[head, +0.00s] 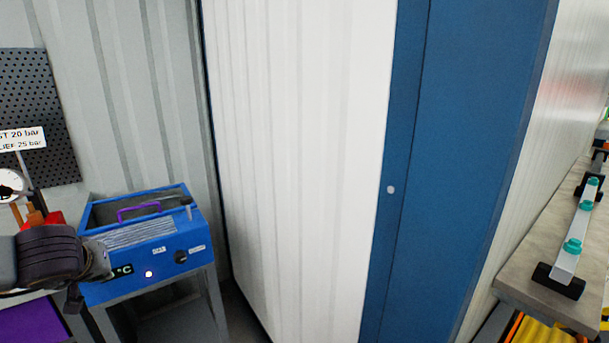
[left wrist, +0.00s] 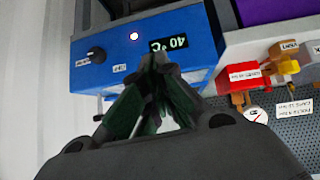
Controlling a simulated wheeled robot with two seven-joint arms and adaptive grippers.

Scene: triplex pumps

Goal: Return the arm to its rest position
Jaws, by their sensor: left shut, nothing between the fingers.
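My left gripper (head: 98,262) comes in from the left edge of the head view, in front of the left side of a blue heated bath (head: 155,262). In the left wrist view the gripper (left wrist: 158,62) shows with its dark fingers together at the tips and nothing between them. The blue bath (left wrist: 205,32) lies beyond the fingertips there, with its display reading 40 °C. I cannot tell whether the fingers touch it. My right gripper is not in view.
A pegboard (head: 38,100) with a pressure sign and a gauge (head: 12,184) stand at the left. A white and blue cabinet (head: 300,150) fills the middle. A bench (head: 515,277) with a rail bearing teal pieces (head: 573,246) is at the right.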

